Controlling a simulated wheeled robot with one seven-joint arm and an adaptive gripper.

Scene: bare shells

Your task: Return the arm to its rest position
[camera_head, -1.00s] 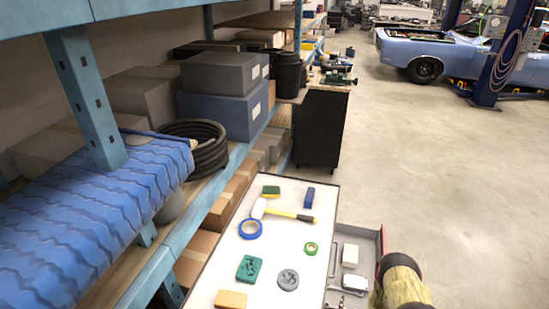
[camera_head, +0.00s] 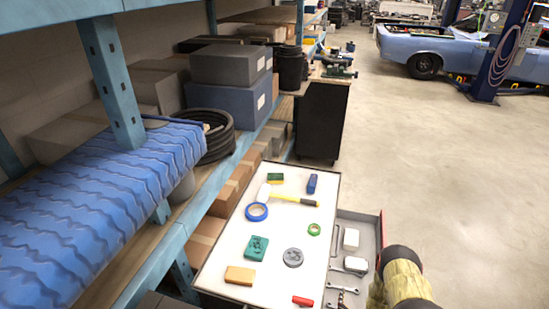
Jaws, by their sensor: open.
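A yellowish part with a dark rounded end shows at the bottom right edge in the head view. It keeps nearly the same place in the picture while the scene shifts, so it looks like a piece of my arm. It overlaps the front side of an open drawer (camera_head: 367,228) with a red edge. My gripper is not seen, so I cannot tell its place or whether it is near anything.
A white-topped table (camera_head: 228,258) carries a hammer (camera_head: 290,198), blue tape (camera_head: 257,211), green tape (camera_head: 314,229), a sponge and other small items. The drawer beside it holds tools. A blue-framed shelf (camera_head: 110,85) stands left. Open floor (camera_head: 460,180) lies right.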

